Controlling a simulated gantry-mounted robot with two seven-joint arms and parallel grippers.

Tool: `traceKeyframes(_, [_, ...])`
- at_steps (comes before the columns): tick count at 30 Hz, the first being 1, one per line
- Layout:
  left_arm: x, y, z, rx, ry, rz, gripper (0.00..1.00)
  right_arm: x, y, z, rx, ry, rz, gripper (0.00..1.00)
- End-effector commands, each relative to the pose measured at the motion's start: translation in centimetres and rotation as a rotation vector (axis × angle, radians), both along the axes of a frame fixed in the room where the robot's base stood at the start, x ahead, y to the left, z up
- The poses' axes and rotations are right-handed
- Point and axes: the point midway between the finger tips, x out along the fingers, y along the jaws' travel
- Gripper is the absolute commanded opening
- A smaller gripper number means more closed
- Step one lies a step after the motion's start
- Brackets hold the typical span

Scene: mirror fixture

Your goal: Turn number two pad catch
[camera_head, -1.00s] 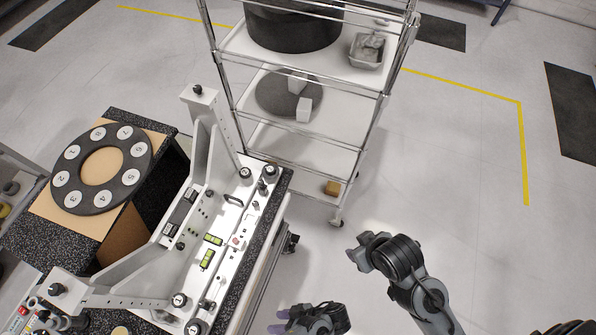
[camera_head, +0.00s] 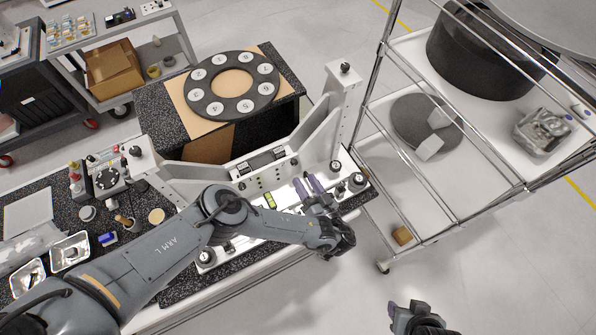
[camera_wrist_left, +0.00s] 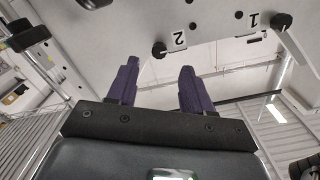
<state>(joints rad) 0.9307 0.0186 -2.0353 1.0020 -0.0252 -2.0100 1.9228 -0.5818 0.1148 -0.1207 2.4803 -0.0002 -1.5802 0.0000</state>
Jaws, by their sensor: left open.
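The white fixture (camera_head: 180,172) with its upright brackets stands on the speckled bench in the head view. In the left wrist view, a label "2" (camera_wrist_left: 179,39) sits beside a small black catch knob (camera_wrist_left: 159,48) on the fixture's pale surface. A label "1" (camera_wrist_left: 253,19) is to the right, with another black knob (camera_wrist_left: 281,21). My left gripper (camera_head: 310,185) is over the fixture's right part, purple fingers apart. In the left wrist view its fingertips (camera_wrist_left: 160,68) frame the number two knob from below, with nothing between them. My right gripper (camera_head: 415,318) is at the bottom edge, its jaws unclear.
A dark ring with numbered discs (camera_head: 204,80) lies on a stand behind the fixture. A wire-railed cart (camera_head: 385,175) stands close on the right. Small trays and a control box (camera_head: 105,175) occupy the bench's left. Open floor lies at the lower right.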

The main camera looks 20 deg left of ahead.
Motion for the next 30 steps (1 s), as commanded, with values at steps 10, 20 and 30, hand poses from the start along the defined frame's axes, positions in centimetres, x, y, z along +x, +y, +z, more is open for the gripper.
traceKeyframes(10, [2.9,3.5,-0.5,0.000,0.000,0.001,0.50,0.0,-0.3,-4.4,-0.012,-0.001,0.007,0.50])
traceKeyframes(20, [3.8,4.4,-0.1,-0.001,0.001,0.000,0.50,0.1,-0.2,-5.3,-0.008,-0.001,0.004,0.50])
traceKeyframes(30, [3.8,4.5,0.0,-0.001,0.001,0.000,0.38,0.1,0.0,-5.2,0.000,-0.001,-0.001,0.50])
